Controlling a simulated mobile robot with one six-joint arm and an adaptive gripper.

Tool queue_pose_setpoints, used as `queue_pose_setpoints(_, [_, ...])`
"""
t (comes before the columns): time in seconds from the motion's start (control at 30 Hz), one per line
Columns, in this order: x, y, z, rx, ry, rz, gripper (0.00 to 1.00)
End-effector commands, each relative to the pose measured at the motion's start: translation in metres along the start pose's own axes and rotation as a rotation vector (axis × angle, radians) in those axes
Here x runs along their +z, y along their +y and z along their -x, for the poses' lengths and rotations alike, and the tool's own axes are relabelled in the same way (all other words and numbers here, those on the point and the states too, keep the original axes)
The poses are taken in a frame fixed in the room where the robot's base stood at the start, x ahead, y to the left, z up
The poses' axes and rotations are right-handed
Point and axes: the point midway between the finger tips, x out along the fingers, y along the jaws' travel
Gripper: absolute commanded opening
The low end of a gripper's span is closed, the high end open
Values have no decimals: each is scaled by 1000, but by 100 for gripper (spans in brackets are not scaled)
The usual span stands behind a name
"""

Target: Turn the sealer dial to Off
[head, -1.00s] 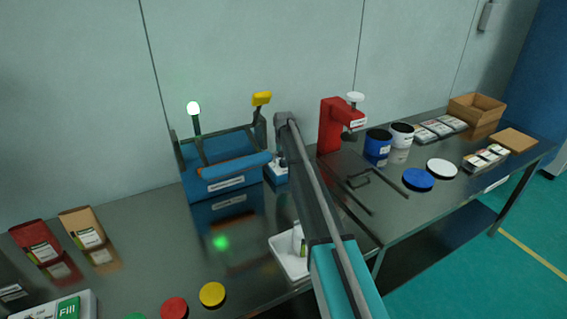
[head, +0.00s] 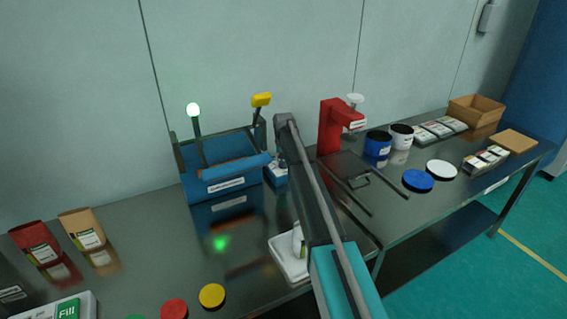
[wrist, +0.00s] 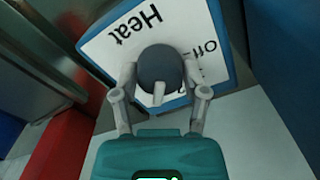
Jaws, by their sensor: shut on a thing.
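In the wrist view the sealer dial (wrist: 160,62) is a dark round knob with a pale pointer. It sits on a white panel (wrist: 108,48) with a blue rim, lettered "Heat" and "Off", upside down in this view. The pointer faces the bottom of the picture, toward my palm, and not straight at either word. My gripper (wrist: 160,84) is shut on the dial, one finger on each side. In the head view a small blue and white box (head: 277,173) beside the blue machine is partly hidden behind my arm, and my fingers are hidden there.
The blue machine (head: 222,188) carries a lit green lamp and a yellow-ended lever (head: 261,100). A red press (head: 331,128) stands to the right. A white tray (head: 281,254) with a small bottle lies close to my arm. Jar lids and pouches are spread along the table.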

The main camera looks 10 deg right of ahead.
Motion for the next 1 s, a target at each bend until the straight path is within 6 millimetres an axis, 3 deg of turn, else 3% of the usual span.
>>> queue_pose_setpoints(0.37, [0,0,0,0,-1,225,10])
queue_pose_setpoints(1.0, [1,0,0,0,-1,825,10])
